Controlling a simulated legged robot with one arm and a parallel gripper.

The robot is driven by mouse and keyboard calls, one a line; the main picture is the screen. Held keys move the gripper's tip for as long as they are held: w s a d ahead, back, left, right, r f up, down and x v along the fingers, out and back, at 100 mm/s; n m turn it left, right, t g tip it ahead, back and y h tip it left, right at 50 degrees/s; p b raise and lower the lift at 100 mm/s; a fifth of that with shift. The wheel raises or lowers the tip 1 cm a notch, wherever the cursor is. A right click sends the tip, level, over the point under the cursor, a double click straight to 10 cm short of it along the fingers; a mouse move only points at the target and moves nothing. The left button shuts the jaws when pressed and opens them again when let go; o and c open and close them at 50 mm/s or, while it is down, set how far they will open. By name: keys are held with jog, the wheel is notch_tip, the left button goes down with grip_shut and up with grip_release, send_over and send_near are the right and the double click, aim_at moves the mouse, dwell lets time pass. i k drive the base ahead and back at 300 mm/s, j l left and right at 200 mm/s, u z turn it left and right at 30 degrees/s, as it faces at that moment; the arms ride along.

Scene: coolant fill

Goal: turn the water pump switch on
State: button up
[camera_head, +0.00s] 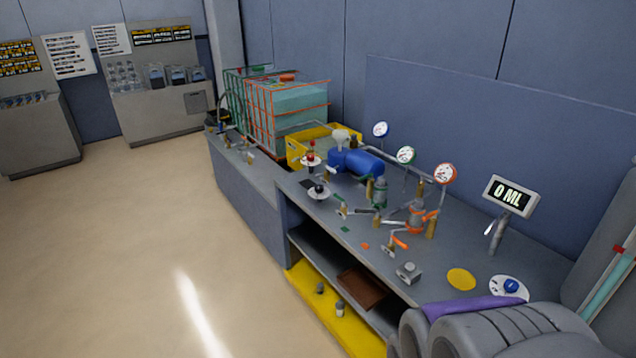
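A blue pump-like unit (362,164) sits on the grey workbench (535,262), beside the tanks. No readable label shows which control is the water pump switch. A small grey box with a knob (408,272) is at the bench's front edge. A blue knob on a white plate (510,287) is at the right end. Their on or off states are too small to tell. Grey rounded parts at bottom right look like my arm; no gripper fingers show.
Caged tanks (290,108) stand at the bench's far end. Gauges (405,155), pipes and valves crowd its middle. A display (510,195) reads 0 ML. A yellow disc (461,279) lies on the bench. The floor (130,250) at left is clear.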

aim_at(319, 188)
jog(key=i+j, duration=0.25)
jog(key=i, duration=0.25)
jog(key=i+j+u, duration=0.15)
jog(key=i, duration=0.4)
jog(key=i+j, duration=0.3)
jog(key=i, duration=0.25)
jog(key=i+j+u, duration=0.1)
jog(key=i, duration=0.4)
jog(key=j, duration=0.1)
